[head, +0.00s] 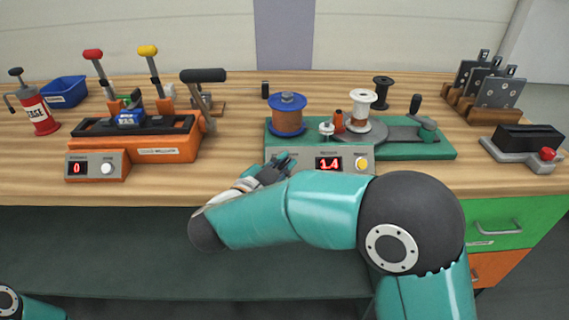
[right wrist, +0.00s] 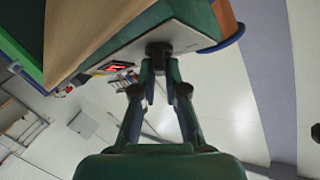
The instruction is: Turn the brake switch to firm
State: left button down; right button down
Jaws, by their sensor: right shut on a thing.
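The green machine (head: 440,150) has a grey front panel with a lit red display (head: 328,164) reading 1.4 and a yellow button (head: 362,164). My right gripper (head: 284,163) is at the left part of this panel and hides what lies behind it. In the right wrist view, my right gripper (right wrist: 159,72) is shut on a dark knob (right wrist: 158,49) on the grey panel (right wrist: 190,32), which I take to be the brake switch. Its setting and any label cannot be read. My left gripper is out of view.
A blue-flanged copper spool (head: 287,121) and a white spool (head: 361,110) stand on the green machine. An orange machine (head: 165,148) with levers stands to the left. A grey unit with a red button (head: 547,153) is at the right. The table's front edge is close below my right gripper.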

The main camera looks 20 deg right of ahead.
jog(key=shift+f, duration=0.2)
jog(key=c, duration=1.2)
grip_release()
jog(key=v, duration=1.2)
